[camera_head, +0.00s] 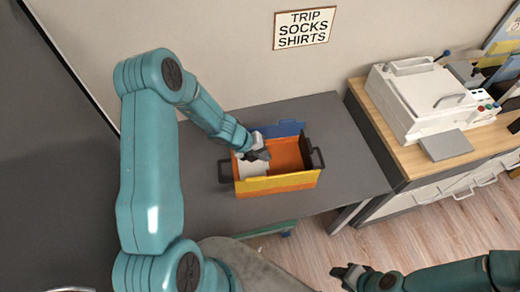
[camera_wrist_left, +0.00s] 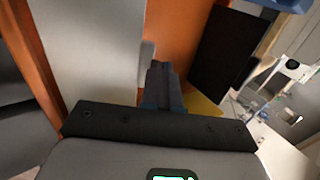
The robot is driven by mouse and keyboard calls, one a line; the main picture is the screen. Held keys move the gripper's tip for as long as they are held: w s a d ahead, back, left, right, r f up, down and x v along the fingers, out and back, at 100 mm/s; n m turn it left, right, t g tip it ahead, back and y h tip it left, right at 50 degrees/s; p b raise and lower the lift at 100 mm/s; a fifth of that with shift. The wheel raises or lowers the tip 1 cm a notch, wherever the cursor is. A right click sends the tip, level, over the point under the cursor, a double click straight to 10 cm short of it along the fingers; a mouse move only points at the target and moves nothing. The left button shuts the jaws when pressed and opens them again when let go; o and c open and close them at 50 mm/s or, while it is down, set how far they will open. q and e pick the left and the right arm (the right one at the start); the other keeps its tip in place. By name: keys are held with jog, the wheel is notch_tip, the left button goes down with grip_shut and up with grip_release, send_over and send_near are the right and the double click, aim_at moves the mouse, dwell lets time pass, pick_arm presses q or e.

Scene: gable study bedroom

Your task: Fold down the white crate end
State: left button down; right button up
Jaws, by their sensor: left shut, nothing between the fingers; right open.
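The crate (camera_head: 277,183) stands on the grey table, with a yellow and orange front wall, a blue back wall (camera_head: 291,128) and an orange inside. Its white end (camera_head: 252,170) is at the left and appears to lean inward over the crate's floor; I cannot tell whether it lies flat. The white end also fills the left of the left wrist view (camera_wrist_left: 92,45). My left gripper (camera_head: 260,154) is shut and empty at the crate, by the white end's inner edge; its shut fingers show in the wrist view (camera_wrist_left: 163,78). My right gripper (camera_head: 347,272) is open, low at the right, away from the crate.
A black handle (camera_head: 318,157) is at the crate's right end, another (camera_head: 225,172) at its left. Grey table (camera_head: 345,185) is bare around the crate. A wooden desk with a white machine (camera_head: 425,98) stands to the right. A sign (camera_head: 304,28) hangs behind.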

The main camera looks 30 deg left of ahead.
pick_arm(q)
jog(key=shift+w+d+f, duration=0.3)
jog(key=shift+f, duration=0.3)
jog(key=shift+d+f+b, duration=0.1)
jog(key=shift+f+b, duration=0.15)
jog(key=shift+b, duration=0.1)
jog(key=shift+f, duration=0.1)
jog(key=shift+w, duration=0.1)
